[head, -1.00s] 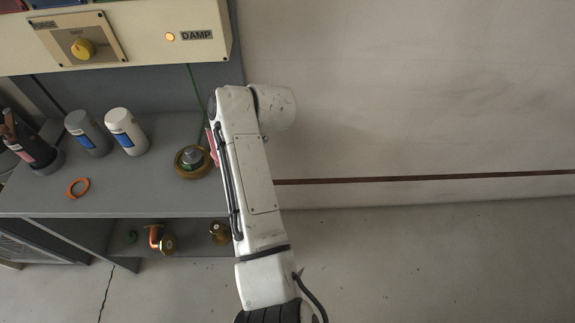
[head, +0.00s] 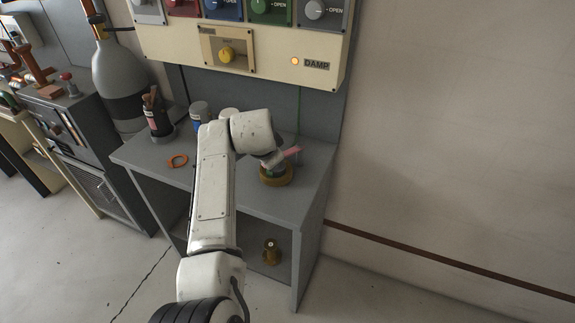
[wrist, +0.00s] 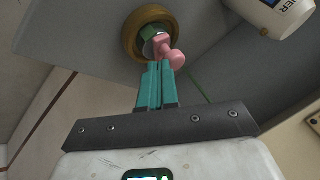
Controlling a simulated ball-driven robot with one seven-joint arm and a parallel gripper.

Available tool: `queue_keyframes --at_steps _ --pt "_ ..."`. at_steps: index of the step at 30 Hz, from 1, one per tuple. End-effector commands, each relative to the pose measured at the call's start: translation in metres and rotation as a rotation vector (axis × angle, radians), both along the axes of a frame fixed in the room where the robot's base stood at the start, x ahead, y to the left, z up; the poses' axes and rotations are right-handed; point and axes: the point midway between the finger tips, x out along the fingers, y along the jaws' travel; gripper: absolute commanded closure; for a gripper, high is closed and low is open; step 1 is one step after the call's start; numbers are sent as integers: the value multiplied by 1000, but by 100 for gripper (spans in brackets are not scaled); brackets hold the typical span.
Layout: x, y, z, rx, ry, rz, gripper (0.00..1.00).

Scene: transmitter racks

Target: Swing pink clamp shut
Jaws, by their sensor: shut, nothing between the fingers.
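The pink clamp (head: 291,152) sits atop a round brass fitting (head: 277,179) at the right end of the grey bench. In the head view its end points up and right. In the wrist view the pink clamp (wrist: 175,58) shows a rounded knob, beside a green part inside the brass ring (wrist: 128,42). My gripper (wrist: 158,66) has two teal fingers pressed together, with their tips right at the clamp; I cannot tell whether they touch it. In the head view my arm hides the fingers and part of the fitting.
The grey bench (head: 145,157) also holds an orange ring (head: 178,161), a dark cup of tools (head: 157,118) and two canisters, partly behind my arm. A cream control panel (head: 270,70) overhangs the back. A brass part (head: 271,252) stands on the lower shelf. The right wall side is clear.

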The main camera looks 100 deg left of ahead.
Motion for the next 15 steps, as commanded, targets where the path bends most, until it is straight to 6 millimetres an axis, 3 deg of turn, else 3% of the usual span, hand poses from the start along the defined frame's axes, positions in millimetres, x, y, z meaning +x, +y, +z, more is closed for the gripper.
queue_keyframes --at_steps 15 --pt "-19 11 -1 0 1 3 100"
